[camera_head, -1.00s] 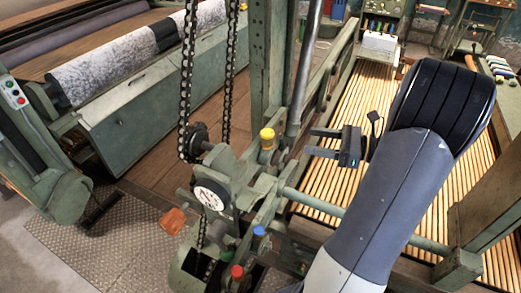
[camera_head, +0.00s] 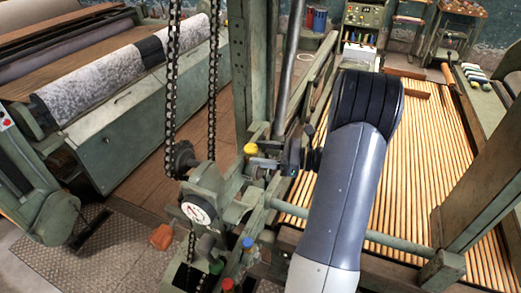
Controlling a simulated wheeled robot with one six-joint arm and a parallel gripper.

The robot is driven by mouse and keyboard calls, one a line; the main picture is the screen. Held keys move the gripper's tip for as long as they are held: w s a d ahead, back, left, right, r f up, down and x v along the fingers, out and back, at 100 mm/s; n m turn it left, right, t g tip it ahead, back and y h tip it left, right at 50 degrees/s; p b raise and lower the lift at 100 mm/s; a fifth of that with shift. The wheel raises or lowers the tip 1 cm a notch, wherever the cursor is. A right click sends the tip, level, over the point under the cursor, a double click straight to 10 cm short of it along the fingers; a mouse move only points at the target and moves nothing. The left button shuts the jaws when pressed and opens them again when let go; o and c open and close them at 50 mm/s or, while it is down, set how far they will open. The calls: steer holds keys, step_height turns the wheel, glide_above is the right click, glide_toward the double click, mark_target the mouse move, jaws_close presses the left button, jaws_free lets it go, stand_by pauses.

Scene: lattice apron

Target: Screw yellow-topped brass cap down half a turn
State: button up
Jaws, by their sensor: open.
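The yellow-topped brass cap (camera_head: 251,149) stands upright on the green machine frame, beside the steel post. Its yellow top shows, while its lower part is largely hidden by my gripper. My gripper (camera_head: 260,156) reaches in from the right with its fingers pointing left, right at the cap. The fingers are open; the nearer one passes in front of the cap's lower part. I cannot tell whether either finger touches the brass.
A blue-topped cap (camera_head: 247,243), a red-topped one (camera_head: 228,285) and a green one (camera_head: 216,266) sit lower on the machine. A hanging chain (camera_head: 171,90) and a steel post (camera_head: 290,80) stand close by. A slatted apron (camera_head: 415,170) lies right.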

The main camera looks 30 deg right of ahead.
steer(key=shift+w+a, duration=0.2)
steer(key=shift+a, duration=0.05)
steer(key=shift+c, duration=0.5)
steer(key=c, duration=0.9)
